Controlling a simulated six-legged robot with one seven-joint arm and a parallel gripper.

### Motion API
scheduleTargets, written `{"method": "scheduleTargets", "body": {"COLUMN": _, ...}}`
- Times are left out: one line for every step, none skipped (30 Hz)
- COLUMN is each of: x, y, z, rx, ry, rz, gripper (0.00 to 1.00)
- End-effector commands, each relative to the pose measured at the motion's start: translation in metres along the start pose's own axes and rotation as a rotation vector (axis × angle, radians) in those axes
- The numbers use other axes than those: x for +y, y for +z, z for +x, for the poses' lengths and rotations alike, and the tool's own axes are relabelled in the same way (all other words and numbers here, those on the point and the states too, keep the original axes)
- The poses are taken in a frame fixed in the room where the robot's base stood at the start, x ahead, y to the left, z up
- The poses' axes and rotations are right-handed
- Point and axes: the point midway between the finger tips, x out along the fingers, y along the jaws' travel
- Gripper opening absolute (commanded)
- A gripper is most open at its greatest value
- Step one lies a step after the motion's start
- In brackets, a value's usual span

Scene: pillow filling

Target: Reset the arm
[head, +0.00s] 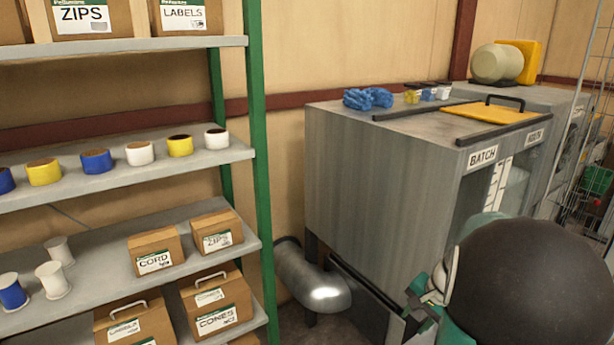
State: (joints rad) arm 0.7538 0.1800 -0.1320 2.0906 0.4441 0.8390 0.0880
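My arm shows at the lower right, with a large dark rounded part and green and white parts close to the camera. My gripper (420,296) appears small at the left side of that dark part, in front of the lower front of the grey metal machine (370,165). Its fingers are partly hidden and too small to tell whether they are apart. I see nothing clearly held in it.
A green-post shelf (262,170) with tape rolls, spools and labelled boxes stands at left. A metal duct (312,283) runs low beside the machine. Blue gloves (368,98) and a yellow hatch (490,112) are on the machine top. A wire cage (592,130) stands at right.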

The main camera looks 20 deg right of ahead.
Motion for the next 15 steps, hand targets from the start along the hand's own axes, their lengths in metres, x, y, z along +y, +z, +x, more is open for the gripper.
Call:
{"method": "scheduleTargets", "body": {"x": -0.021, "y": 0.022, "z": -0.012, "rx": 0.009, "ry": -0.002, "rz": -0.086, "gripper": 0.36}}
{"method": "scheduleTargets", "body": {"x": -0.03, "y": 0.035, "z": -0.017, "rx": 0.014, "ry": 0.0, "rz": -0.134, "gripper": 0.36}}
{"method": "scheduleTargets", "body": {"x": -0.042, "y": 0.051, "z": -0.025, "rx": 0.02, "ry": 0.001, "rz": -0.197, "gripper": 0.36}}
{"method": "scheduleTargets", "body": {"x": -0.049, "y": 0.064, "z": -0.03, "rx": 0.024, "ry": 0.003, "rz": -0.246, "gripper": 0.36}}
{"method": "scheduleTargets", "body": {"x": -0.057, "y": 0.077, "z": -0.035, "rx": 0.029, "ry": 0.003, "rz": -0.293, "gripper": 0.36}}
{"method": "scheduleTargets", "body": {"x": -0.065, "y": 0.095, "z": -0.042, "rx": 0.036, "ry": 0.005, "rz": -0.357, "gripper": 0.36}}
{"method": "scheduleTargets", "body": {"x": -0.071, "y": 0.108, "z": -0.047, "rx": 0.042, "ry": 0.005, "rz": -0.405, "gripper": 0.36}}
{"method": "scheduleTargets", "body": {"x": -0.076, "y": 0.121, "z": -0.052, "rx": 0.049, "ry": 0.006, "rz": -0.452, "gripper": 0.36}}
{"method": "scheduleTargets", "body": {"x": -0.082, "y": 0.138, "z": -0.058, "rx": 0.058, "ry": 0.006, "rz": -0.516, "gripper": 0.36}}
{"method": "scheduleTargets", "body": {"x": -0.085, "y": 0.151, "z": -0.063, "rx": 0.065, "ry": 0.006, "rz": -0.562, "gripper": 0.36}}
{"method": "scheduleTargets", "body": {"x": -0.088, "y": 0.164, "z": -0.067, "rx": 0.074, "ry": 0.006, "rz": -0.61, "gripper": 0.36}}
{"method": "scheduleTargets", "body": {"x": -0.091, "y": 0.18, "z": -0.073, "rx": 0.084, "ry": 0.005, "rz": -0.671, "gripper": 0.36}}
{"method": "scheduleTargets", "body": {"x": -0.092, "y": 0.192, "z": -0.078, "rx": 0.095, "ry": 0.005, "rz": -0.718, "gripper": 0.36}}
{"method": "scheduleTargets", "body": {"x": -0.093, "y": 0.204, "z": -0.082, "rx": 0.103, "ry": 0.003, "rz": -0.762, "gripper": 0.36}}
{"method": "scheduleTargets", "body": {"x": -0.093, "y": 0.22, "z": -0.087, "rx": 0.117, "ry": 0.002, "rz": -0.824, "gripper": 0.36}}
